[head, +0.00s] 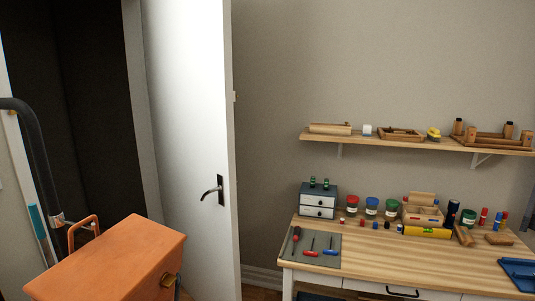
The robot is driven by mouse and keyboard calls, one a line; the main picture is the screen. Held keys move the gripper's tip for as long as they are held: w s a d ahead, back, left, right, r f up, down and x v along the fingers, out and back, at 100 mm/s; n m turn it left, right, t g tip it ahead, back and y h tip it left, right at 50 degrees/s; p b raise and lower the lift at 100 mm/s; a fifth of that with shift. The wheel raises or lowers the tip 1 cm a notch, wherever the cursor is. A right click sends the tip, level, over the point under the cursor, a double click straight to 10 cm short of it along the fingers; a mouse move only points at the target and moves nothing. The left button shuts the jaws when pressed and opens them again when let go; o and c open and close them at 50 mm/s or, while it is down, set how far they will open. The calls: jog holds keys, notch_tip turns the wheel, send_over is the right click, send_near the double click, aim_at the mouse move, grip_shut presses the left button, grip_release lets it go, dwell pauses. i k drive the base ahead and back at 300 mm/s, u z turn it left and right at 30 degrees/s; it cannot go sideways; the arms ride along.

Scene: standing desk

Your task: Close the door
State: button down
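The white door (187,100) stands open at the left of the head view. A dark plate with a silver lever handle (212,192) sits near its right edge. To its left is the frame post (141,100) and a dark opening (90,90). The door's lower part is partly hidden behind an orange box, and its top is cut off by the frame. My gripper is not in view, so I cannot tell its state.
The orange box (105,262) with a loop handle (85,228) fills the lower left, before the opening. A dark curved tube (40,150) stands at the far left. A wooden workbench (400,262) with tools and a wall shelf (400,141) are at the right.

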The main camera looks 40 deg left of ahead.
aim_at(188, 43)
jog(key=u, duration=0.6)
jog(key=i, duration=1.25)
jog(key=u, duration=1.05)
